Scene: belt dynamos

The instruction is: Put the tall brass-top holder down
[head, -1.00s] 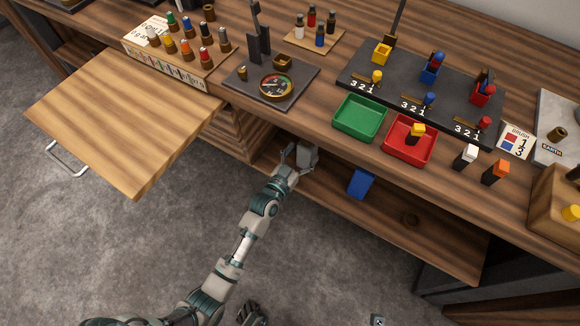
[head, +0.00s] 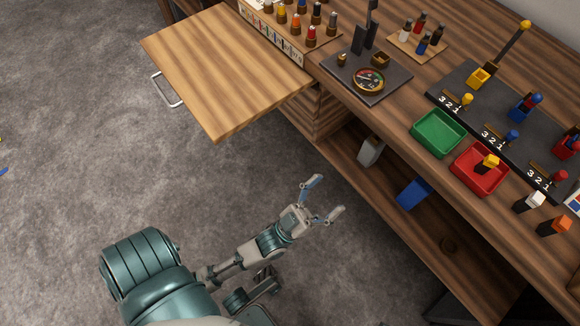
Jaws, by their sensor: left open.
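My left gripper (head: 331,194) is open and empty, its two fingers spread above the grey floor in front of the bench. It is apart from the bench and from everything on the shelf. A tall dark rod with a brass-yellow top (head: 525,26) stands on the bench at the back right, behind the yellow block (head: 478,77) on the dark board; it best fits the tall brass-top holder, though I cannot tell for sure. A pale grey upright piece (head: 370,151) stands on the lower shelf, beyond my left gripper. My right gripper does not show clearly.
Green (head: 438,150) and red (head: 465,183) trays sit at the bench's front. A wooden leaf (head: 225,70) juts out at left. The floor is open.

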